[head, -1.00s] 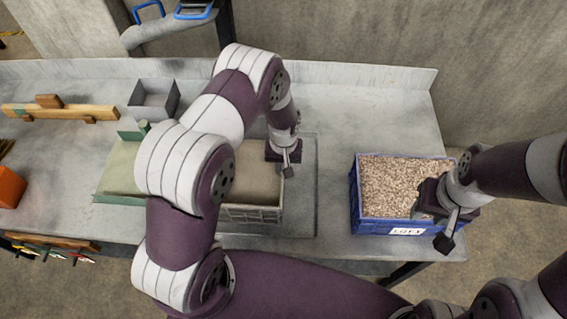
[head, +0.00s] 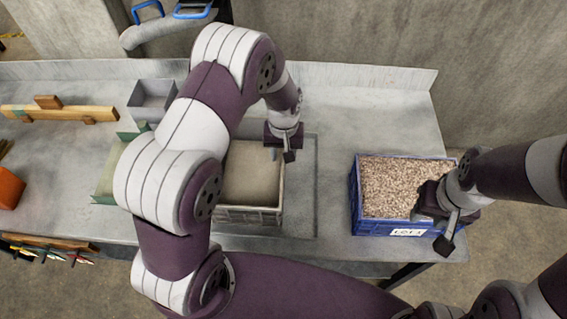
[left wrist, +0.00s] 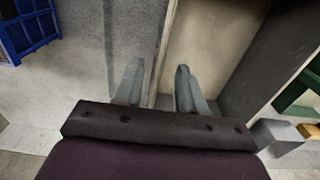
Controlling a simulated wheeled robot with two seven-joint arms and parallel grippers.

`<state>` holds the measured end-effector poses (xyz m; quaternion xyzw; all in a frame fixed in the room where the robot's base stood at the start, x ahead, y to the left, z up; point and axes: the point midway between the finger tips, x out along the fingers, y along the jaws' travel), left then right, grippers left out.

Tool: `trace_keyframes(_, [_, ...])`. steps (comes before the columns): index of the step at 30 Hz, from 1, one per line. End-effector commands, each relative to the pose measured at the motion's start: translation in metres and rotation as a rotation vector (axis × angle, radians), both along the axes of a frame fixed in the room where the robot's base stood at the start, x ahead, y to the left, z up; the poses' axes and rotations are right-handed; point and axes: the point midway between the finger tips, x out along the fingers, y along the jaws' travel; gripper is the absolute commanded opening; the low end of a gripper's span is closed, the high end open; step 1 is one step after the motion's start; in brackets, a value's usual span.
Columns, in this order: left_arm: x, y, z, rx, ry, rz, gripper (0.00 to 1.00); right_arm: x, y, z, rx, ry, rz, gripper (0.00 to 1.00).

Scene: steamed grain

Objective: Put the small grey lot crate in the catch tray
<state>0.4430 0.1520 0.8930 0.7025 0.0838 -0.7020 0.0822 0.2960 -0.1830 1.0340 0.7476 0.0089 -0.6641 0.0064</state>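A grey crate with slatted walls (head: 250,216) and a beige inside stands near the middle of the bench, partly behind my left arm. I take it as the lot crate. A flat, darker grey tray (head: 302,205) shows under and right of it. My left gripper (head: 283,156) is over the crate's right side. In the left wrist view its fingers (left wrist: 158,88) are apart, with a pale crate wall (left wrist: 167,40) running between them; contact cannot be told. My right gripper (head: 445,238) is at the right front corner of a blue crate; its fingers are unclear.
The blue crate (head: 370,228), full of pale grain, stands at the bench's right end. A small plain grey box (head: 153,96) and a green frame (head: 104,185) are left. Wooden bars (head: 70,113) and an orange block (head: 9,188) lie farther left. Bench between tray and blue crate is clear.

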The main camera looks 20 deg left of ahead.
Motion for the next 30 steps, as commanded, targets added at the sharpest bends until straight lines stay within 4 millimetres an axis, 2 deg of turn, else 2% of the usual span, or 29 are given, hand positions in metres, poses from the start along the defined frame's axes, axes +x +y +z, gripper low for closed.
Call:
trace_keyframes(3, [0.001, 0.0, 0.026, -0.001, -0.004, 0.0, 0.4, 0.0, 0.0, -0.004, 0.0, 0.0, 0.0, 0.4])
trace_keyframes(8, [0.0, 0.0, 0.048, -0.001, -0.002, -0.001, 0.4, 0.0, 0.0, -0.006, 0.0, 0.0, 0.0, 0.4])
trace_keyframes(11, [-0.01, 0.004, 0.066, -0.002, -0.014, -0.024, 0.4, 0.0, 0.0, -0.006, 0.0, 0.0, 0.0, 0.4])
trace_keyframes(14, [-0.042, 0.013, 0.098, -0.003, -0.046, -0.088, 0.4, 0.0, 0.0, -0.005, 0.0, 0.0, 0.0, 0.4])
trace_keyframes(15, [-0.059, 0.017, 0.109, -0.003, -0.061, -0.118, 0.4, 0.0, 0.0, -0.005, 0.0, 0.0, 0.0, 0.4])
trace_keyframes(18, [-0.101, 0.025, 0.127, 0.002, -0.092, -0.187, 0.4, 0.0, 0.0, -0.006, 0.0, 0.0, 0.0, 0.4])
trace_keyframes(21, [-0.132, 0.03, 0.135, 0.006, -0.114, -0.234, 0.4, 0.0, 0.0, -0.006, 0.0, 0.0, 0.0, 0.4])
trace_keyframes(23, [-0.142, 0.031, 0.137, 0.008, -0.12, -0.249, 0.4, 0.0, 0.0, -0.006, 0.0, 0.0, 0.0, 0.4])
trace_keyframes(30, [-0.148, 0.032, 0.136, 0.008, -0.119, -0.258, 0.4, 0.0, 0.0, -0.006, 0.0, 0.0, 0.0, 0.4])
